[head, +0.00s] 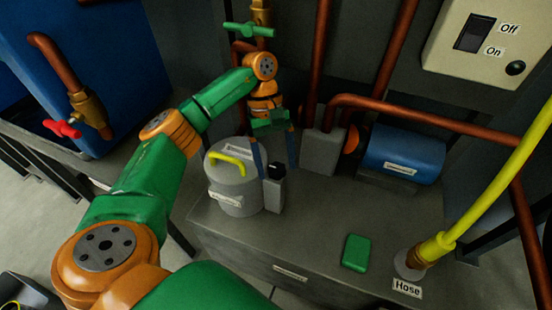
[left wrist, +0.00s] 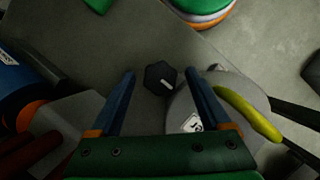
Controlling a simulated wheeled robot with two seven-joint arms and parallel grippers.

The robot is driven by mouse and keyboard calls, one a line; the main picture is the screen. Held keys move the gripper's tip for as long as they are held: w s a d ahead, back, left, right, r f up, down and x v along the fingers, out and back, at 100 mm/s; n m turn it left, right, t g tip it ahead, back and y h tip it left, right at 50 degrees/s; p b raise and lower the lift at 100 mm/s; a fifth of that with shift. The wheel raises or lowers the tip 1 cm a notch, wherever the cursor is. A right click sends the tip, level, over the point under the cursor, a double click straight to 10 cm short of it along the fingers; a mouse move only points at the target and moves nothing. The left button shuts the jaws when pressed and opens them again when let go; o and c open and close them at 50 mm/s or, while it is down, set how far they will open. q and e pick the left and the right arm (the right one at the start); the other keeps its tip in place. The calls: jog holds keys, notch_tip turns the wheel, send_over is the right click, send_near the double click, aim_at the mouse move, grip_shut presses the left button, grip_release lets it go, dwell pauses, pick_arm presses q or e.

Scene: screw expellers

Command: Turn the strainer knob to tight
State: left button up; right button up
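A black many-sided knob (head: 276,171) sits on top of a small grey box (head: 274,195), which I take for the strainer. In the left wrist view the knob (left wrist: 160,77) carries a short white mark pointing toward the lower right. My left gripper (head: 277,167) points down over it, with its blue fingers open. In the left wrist view the fingertips (left wrist: 159,73) lie on either side of the knob, with gaps on both sides. The height of the tips over the knob is hard to tell. My right gripper is not in view.
A grey canister (head: 232,190) with a yellow handle stands close left of the box. A grey pump block (head: 322,152) and blue motor (head: 404,155) stand behind right. A green block (head: 356,252) and yellow hose (head: 480,190) are at right.

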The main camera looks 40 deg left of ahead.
pick_arm(q)
jog(key=p+v, duration=0.2)
jog(key=v, duration=0.5)
jog(key=shift+p, duration=0.3)
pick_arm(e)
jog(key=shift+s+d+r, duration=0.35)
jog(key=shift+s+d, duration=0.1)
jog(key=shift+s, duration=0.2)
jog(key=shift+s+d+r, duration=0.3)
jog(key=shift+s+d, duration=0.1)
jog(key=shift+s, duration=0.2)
pick_arm(q)
jog(key=shift+a, duration=0.1)
